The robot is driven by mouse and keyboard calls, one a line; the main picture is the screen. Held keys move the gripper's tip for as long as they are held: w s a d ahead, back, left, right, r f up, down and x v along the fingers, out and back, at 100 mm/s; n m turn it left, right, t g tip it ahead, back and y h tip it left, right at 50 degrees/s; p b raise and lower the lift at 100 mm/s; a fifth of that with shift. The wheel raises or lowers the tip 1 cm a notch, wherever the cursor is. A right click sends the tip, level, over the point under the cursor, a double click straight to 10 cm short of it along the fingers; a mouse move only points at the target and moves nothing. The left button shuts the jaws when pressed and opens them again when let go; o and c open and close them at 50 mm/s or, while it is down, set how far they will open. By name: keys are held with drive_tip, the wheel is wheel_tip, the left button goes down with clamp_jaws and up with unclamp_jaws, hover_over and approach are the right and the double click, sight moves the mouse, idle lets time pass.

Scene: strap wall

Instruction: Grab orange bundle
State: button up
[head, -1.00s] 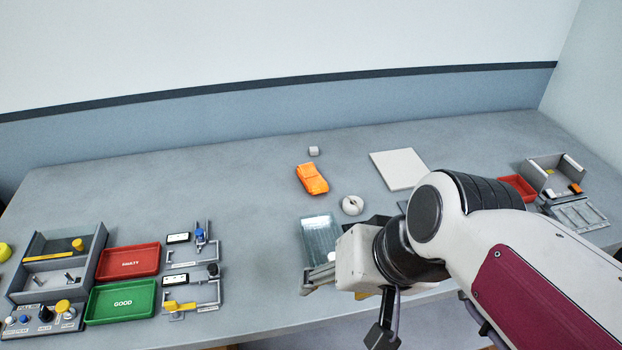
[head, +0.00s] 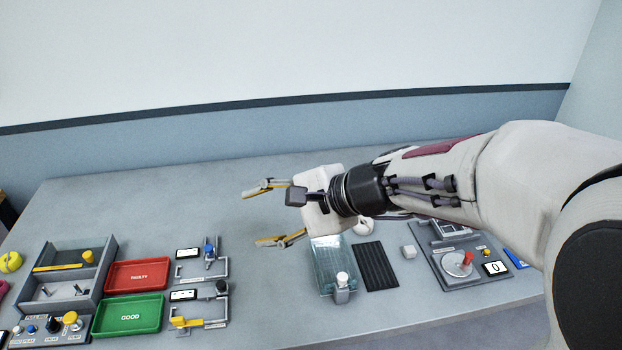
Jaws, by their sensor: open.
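The orange bundle does not show in the head view now; my gripper's pale body and wrist cover the part of the table where it lay a second ago. My gripper (head: 257,217) is open, with its two yellow-lined fingers spread apart and pointing left. Nothing shows between the fingers, only bare grey table behind them. I cannot tell how high the gripper is above the table, or whether it touches the bundle.
A clear glass-like plate (head: 330,265), a black ribbed mat (head: 375,267) and a small white block (head: 408,251) lie below my wrist. A control panel (head: 470,268) is to the right. Red (head: 138,275) and green (head: 128,316) trays sit at left. The table's back left is clear.

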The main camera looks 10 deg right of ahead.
drive_tip(key=w+d+f+m+t, duration=0.3)
drive_tip(key=w+m, duration=0.3)
drive_tip(key=w, duration=0.3)
drive_tip(key=w+d+f+m+t, duration=0.25)
drive_tip(key=w+f+m, duration=0.2)
drive_tip(key=w, duration=0.45)
drive_tip(key=w+d+f+m+h, duration=0.2)
drive_tip(key=w+d+f+m, duration=0.1)
drive_tip(key=d+f, duration=0.1)
drive_tip(key=w+d+f+m+t+h, duration=0.1)
drive_tip(key=w+d+f+m+h, duration=0.1)
drive_tip(key=d+f+m, duration=0.2)
drive_tip(key=w+d+f+m+h, duration=0.2)
drive_tip(key=w+d+f+m, duration=0.1)
drive_tip(key=d+f+m, duration=0.1)
drive_tip(key=shift+w+d+f+t+h, duration=0.2)
drive_tip(key=shift+d+f, duration=0.15)
drive_tip(key=shift+f, duration=0.25)
drive_tip(key=shift+w+d+f+t+h, duration=0.1)
drive_tip(key=shift+w+d+f+h, duration=0.1)
drive_tip(key=shift+d+f, duration=0.25)
drive_tip(key=shift+a+f, duration=0.1)
drive_tip(key=shift+a, duration=0.05)
drive_tip(key=shift+x, duration=1.2)
drive_tip(key=shift+x, duration=2.65)
